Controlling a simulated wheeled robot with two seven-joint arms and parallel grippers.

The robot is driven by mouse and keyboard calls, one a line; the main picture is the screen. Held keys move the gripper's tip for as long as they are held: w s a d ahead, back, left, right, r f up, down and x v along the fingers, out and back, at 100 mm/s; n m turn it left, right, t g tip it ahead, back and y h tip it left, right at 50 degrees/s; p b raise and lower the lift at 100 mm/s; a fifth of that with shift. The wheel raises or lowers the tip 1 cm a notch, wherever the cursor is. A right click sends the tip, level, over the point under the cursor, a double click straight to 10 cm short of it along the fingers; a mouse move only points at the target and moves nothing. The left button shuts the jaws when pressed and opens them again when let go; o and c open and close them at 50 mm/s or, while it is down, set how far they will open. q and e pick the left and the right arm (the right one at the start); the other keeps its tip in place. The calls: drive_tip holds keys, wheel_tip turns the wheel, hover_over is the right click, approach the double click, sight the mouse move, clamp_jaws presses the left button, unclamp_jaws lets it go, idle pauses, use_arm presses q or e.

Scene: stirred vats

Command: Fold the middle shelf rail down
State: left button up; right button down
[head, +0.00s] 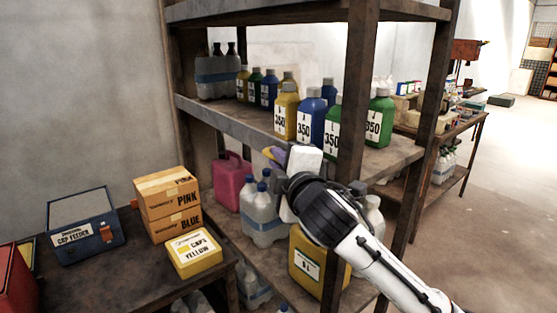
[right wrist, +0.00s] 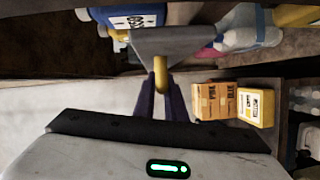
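The middle shelf (head: 235,125) is a worn grey board on a dark post frame, with bottles standing on it. No raised rail stands out along its front edge in the head view. My right gripper (head: 271,154) is just below that edge, with purple fingers pointing left. In the right wrist view, its fingers (right wrist: 161,82) lie either side of a small yellow part (right wrist: 160,74) beneath a grey plate (right wrist: 175,43). I cannot tell whether they press on it, or whether this part belongs to the rail. My left gripper is out of view.
Several bottles (head: 311,116) stand close above the gripper. Clear jugs (head: 262,222), a pink can (head: 230,182) and a yellow canister (head: 306,262) stand on the lower shelf. A front post (head: 358,95) rises beside my arm. A side table holds cardboard boxes (head: 167,203) and a yellow box (head: 194,252).

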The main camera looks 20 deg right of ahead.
drive_tip(key=shift+f, duration=0.1)
wheel_tip(320, 180, down, 6)
drive_tip(key=n+t+y+b, duration=0.3)
drive_tip(key=n+b, duration=0.3)
drive_tip(key=n, duration=0.9)
drive_tip(key=shift+s+a+n+t+y, duration=0.15)
drive_tip(key=shift+a+n+t+y, duration=0.2)
drive_tip(key=shift+t, duration=0.45)
drive_tip(key=shift+b, duration=0.3)
drive_tip(key=c, duration=1.8)
unclamp_jaws()
